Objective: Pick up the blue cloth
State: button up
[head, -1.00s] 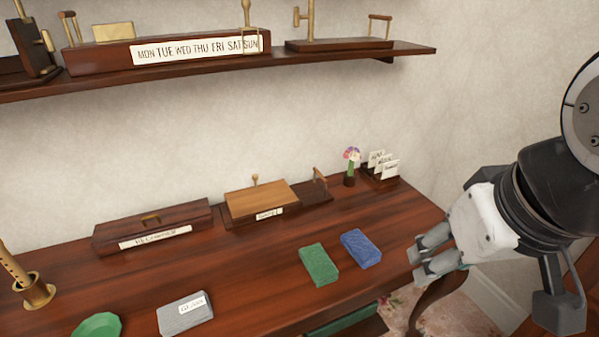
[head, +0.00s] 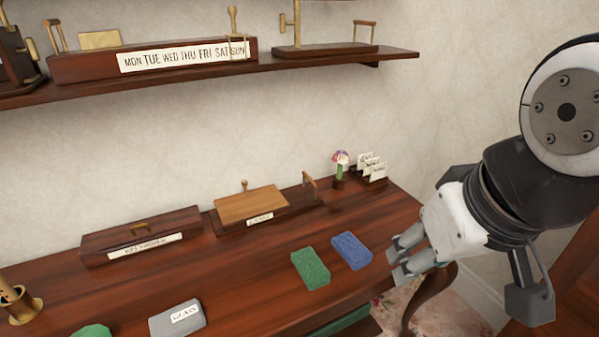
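The blue cloth (head: 351,251) is a folded, block-like piece lying flat on the wooden table, near its right front edge. A green cloth (head: 310,268) of similar shape lies just left of it. My gripper (head: 394,261) is to the right of the blue cloth, close to the table's right edge, with its fingers pointing left toward it. The fingers are apart with a gap between them, and nothing shows between them. In the picture the fingertips and the cloth do not touch.
A grey cloth labelled GLASS (head: 176,322) and a green dish (head: 92,331) lie at the front left. A long box (head: 140,236), a wooden stand (head: 252,204), a small flower (head: 340,168) and a card holder (head: 370,180) line the back. A shelf (head: 330,66) hangs above.

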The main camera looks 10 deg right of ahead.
aim_at(357, 256)
jog(key=z, duration=2.5)
jog(key=u, duration=2.35)
jog(key=i+l+z, duration=0.2)
jog(key=z, duration=0.15)
jog(key=i, duration=0.1)
